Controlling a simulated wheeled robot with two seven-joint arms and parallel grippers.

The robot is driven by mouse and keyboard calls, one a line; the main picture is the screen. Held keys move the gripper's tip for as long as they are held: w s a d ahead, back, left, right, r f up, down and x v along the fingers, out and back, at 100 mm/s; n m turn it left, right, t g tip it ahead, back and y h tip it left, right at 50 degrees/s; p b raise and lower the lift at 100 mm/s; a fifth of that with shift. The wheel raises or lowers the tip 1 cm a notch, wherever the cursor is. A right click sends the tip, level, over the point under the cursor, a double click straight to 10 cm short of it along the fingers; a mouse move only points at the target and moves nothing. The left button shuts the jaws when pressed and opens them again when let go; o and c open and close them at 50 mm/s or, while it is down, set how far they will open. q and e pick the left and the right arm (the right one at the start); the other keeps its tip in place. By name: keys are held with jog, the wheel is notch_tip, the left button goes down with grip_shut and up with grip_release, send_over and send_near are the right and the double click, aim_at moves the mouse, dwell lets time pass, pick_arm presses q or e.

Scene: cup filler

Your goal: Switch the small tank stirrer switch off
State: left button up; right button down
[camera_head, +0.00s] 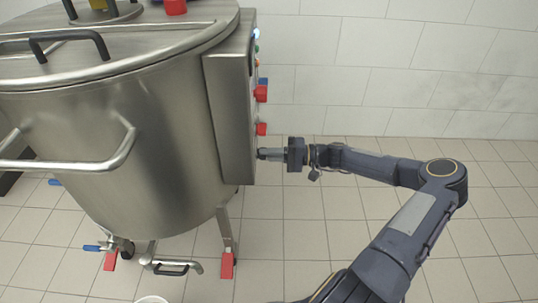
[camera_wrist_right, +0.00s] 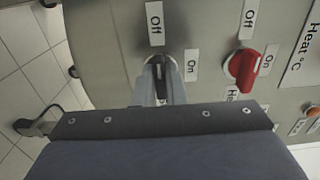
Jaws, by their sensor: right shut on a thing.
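A small black rotary switch (camera_wrist_right: 157,60) sits on the tank's control panel (camera_wrist_right: 110,40). In the right wrist view an Off label (camera_wrist_right: 155,23) is above it and an On label (camera_wrist_right: 191,66) is to its right. My right gripper (camera_wrist_right: 160,84) is shut on this black switch; its fingers cover most of it, so which way it points is hard to tell. In the head view my right gripper (camera_head: 264,154) meets the panel's edge-on face at its lower part. The steel tank (camera_head: 150,130) stands at the left. My left gripper is out of view.
A red switch (camera_wrist_right: 243,68) with its own Off and On labels is close to the right. Red knobs (camera_head: 261,93) stick out above my gripper in the head view. The tiled floor (camera_head: 290,235) right of the tank is clear apart from my arm.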

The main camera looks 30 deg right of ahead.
dwell(0.5)
jog(key=c, duration=1.5)
grip_release()
jog(key=p+v, duration=0.2)
jog(key=v, duration=0.6)
